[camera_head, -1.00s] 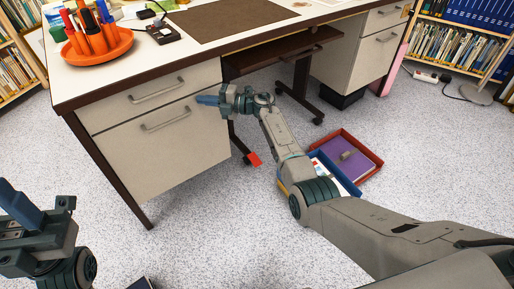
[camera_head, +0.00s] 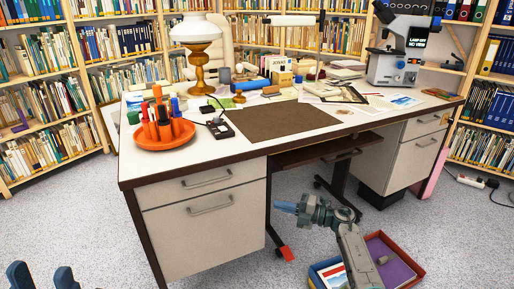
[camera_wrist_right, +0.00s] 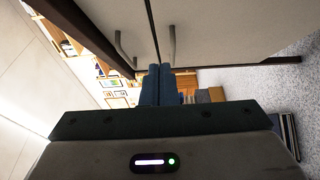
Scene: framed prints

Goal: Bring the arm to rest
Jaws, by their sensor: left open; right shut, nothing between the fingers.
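My right gripper (camera_head: 286,207) is in the head view, in front of the desk's kneehole and right of the left drawer unit. Its blue fingers point left; they are together and empty. In the right wrist view the same fingers (camera_wrist_right: 161,84) show side by side, with drawer fronts beyond. My left gripper (camera_head: 42,274) shows only as two blue fingertips at the bottom left corner of the head view. They stand apart with nothing between them; the rest of it is out of view.
The desk (camera_head: 210,160) carries an orange tray of markers (camera_head: 164,133), a lamp (camera_head: 200,60) and a microscope (camera_head: 398,50). Its left drawer unit (camera_head: 205,230) is close to my right gripper. A red box (camera_head: 408,262) lies on the floor beside my right arm. Bookshelves line the walls.

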